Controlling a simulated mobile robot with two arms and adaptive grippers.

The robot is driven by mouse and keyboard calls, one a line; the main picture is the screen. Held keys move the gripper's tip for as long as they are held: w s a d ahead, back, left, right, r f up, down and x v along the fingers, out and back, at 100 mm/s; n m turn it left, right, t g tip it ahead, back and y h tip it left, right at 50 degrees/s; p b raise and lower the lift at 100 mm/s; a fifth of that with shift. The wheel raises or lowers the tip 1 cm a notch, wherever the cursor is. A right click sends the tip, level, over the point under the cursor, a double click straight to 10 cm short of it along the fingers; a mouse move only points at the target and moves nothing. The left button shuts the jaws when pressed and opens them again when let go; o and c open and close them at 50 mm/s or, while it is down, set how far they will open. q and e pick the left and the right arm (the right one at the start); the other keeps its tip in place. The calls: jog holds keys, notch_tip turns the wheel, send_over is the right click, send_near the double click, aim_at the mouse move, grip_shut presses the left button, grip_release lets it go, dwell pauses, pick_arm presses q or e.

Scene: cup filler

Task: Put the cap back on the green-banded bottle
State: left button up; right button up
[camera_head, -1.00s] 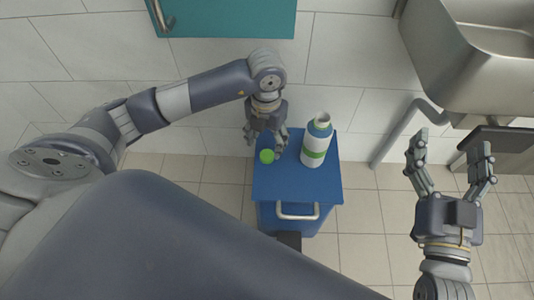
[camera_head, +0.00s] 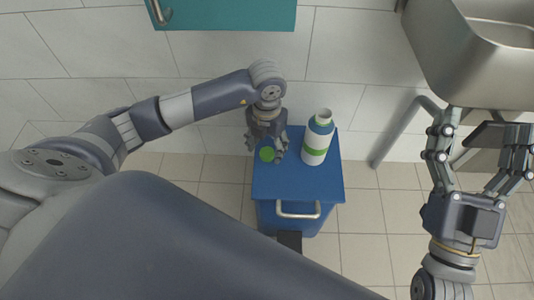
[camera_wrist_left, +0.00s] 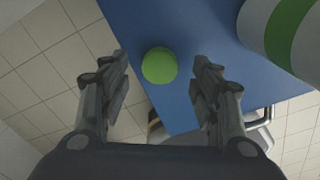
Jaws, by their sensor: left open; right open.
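The bottle (camera_head: 317,138) is white with a green band and a blue shoulder. It stands upright and uncapped on the blue cabinet top, its pale neck open. Its side also shows at the upper right of the left wrist view (camera_wrist_left: 270,25). The green cap (camera_head: 267,154) lies on the cabinet top to the left of the bottle. In the left wrist view the cap (camera_wrist_left: 159,65) shows between the fingers. My left gripper (camera_head: 265,145) is open above the cap, fingers on either side, apart from it. My right gripper (camera_head: 478,150) is open and empty at the far right.
The blue cabinet (camera_head: 300,183) has a pale front handle (camera_head: 297,215). A metal sink (camera_head: 470,60) with a drain pipe (camera_head: 405,130) is at the upper right, close to my right gripper. A teal cupboard (camera_head: 225,12) hangs at the top. The cabinet's front top is clear.

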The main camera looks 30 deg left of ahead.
pick_arm(q)
jog(key=shift+f, duration=1)
pick_arm(e)
jog(key=shift+s+d+r+t+y, duration=0.15)
jog(key=shift+s+r+t+y, duration=0.35)
jog(key=shift+s+r+t, duration=0.65)
jog(key=shift+r, duration=0.1)
pick_arm(q)
jog(key=c, duration=0.8)
